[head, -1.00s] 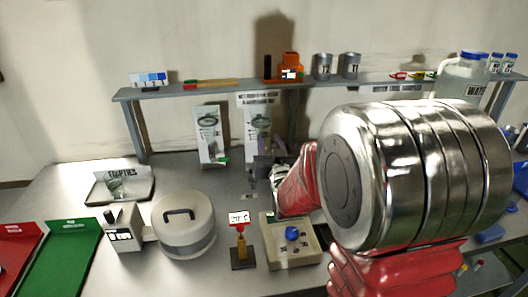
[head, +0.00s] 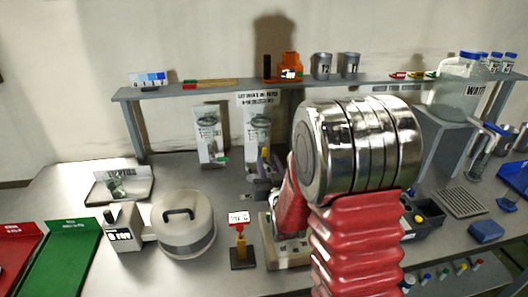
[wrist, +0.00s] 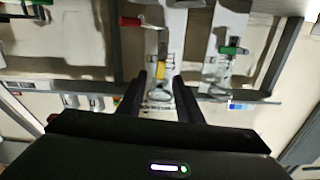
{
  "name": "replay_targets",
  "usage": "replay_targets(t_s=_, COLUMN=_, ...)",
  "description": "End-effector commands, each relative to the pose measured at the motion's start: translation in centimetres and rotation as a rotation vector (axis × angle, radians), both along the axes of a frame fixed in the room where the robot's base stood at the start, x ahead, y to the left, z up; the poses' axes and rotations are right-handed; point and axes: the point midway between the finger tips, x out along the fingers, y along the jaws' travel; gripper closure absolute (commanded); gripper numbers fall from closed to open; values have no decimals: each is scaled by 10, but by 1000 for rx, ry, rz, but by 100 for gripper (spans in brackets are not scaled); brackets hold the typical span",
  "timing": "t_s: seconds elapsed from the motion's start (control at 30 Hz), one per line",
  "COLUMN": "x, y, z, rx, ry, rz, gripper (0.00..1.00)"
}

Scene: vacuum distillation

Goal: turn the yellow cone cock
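A small yellow piece, which looks like the cone cock (wrist: 161,69), sits on the clear glassware in the wrist view. A small yellow spot (head: 265,153) on the glassware at the back of the bench looks like the same piece in the head view. My gripper (wrist: 160,77) is open, its two dark fingers apart on either side of the yellow piece in the picture. I cannot tell whether the fingers reach around it or stop short.
A second glass setup with a green piece (wrist: 233,50) stands beside the yellow one. A shelf (head: 220,90) runs above the bench. A round lidded pot (head: 184,222) and a red-and-yellow stand (head: 241,250) stand in front. A control box (head: 270,250) is partly behind my arm.

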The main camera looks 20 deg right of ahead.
Motion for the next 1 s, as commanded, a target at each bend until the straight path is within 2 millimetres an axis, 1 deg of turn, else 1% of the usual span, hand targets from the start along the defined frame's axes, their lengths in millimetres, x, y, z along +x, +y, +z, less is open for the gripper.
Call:
replay_targets(t_s=0.03, x=10, y=-2, z=2, rx=-1, ry=-5, rz=1, gripper=67)
replay_targets(t_s=0.3, x=48, y=-9, z=3, rx=-1, ry=-5, rz=1, gripper=67)
replay_targets(t_s=0.5, x=67, y=-13, z=3, rx=-1, ry=-5, rz=1, gripper=67)
replay_targets(t_s=0.63, x=70, y=-14, z=3, rx=-1, ry=-4, rz=1, gripper=67)
replay_targets(t_s=0.87, x=71, y=-14, z=3, rx=-1, ry=-4, rz=1, gripper=67)
replay_targets(t_s=1.0, x=71, y=-14, z=3, rx=-1, ry=-4, rz=2, gripper=76)
